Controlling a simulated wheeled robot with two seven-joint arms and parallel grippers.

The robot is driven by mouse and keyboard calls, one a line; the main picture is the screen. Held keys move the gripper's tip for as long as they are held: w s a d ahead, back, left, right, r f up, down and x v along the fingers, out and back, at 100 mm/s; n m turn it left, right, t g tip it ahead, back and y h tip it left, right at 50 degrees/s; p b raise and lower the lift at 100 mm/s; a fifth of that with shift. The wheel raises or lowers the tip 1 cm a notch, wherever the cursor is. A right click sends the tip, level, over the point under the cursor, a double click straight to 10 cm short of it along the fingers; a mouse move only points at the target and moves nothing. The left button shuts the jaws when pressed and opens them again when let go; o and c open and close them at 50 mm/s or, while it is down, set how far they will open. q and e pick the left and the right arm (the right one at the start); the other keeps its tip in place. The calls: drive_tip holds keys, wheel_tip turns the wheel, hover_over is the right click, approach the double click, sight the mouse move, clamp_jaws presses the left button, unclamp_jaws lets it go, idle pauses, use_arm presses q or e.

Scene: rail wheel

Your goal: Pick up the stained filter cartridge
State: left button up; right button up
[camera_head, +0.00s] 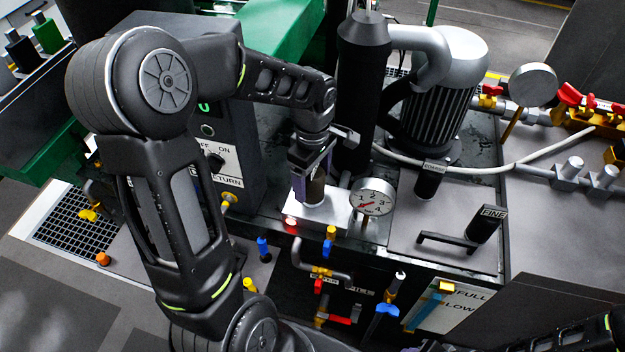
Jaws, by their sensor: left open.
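A dark brownish cylinder (315,191), which looks like the stained filter cartridge, stands upright on a silver block (325,214) in the middle of the machine. My left gripper (312,172) points down over this cylinder and is open, with its fingers around or just beside the upper part. The gripper hides the cylinder's top, and I cannot tell whether the fingers touch it. Part of my right arm shows at the bottom right edge; its gripper is not in view.
A pressure gauge (372,198) stands close to the right of the block. A black column (362,90) and finned motor (437,100) rise behind. A black FINE-labelled part (485,226) and handle (447,242) are at the right. Several coloured valves line the front.

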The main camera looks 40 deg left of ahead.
use_arm(q)
drive_tip(key=shift+c, duration=0.5)
clamp_jaws()
idle(0.6)
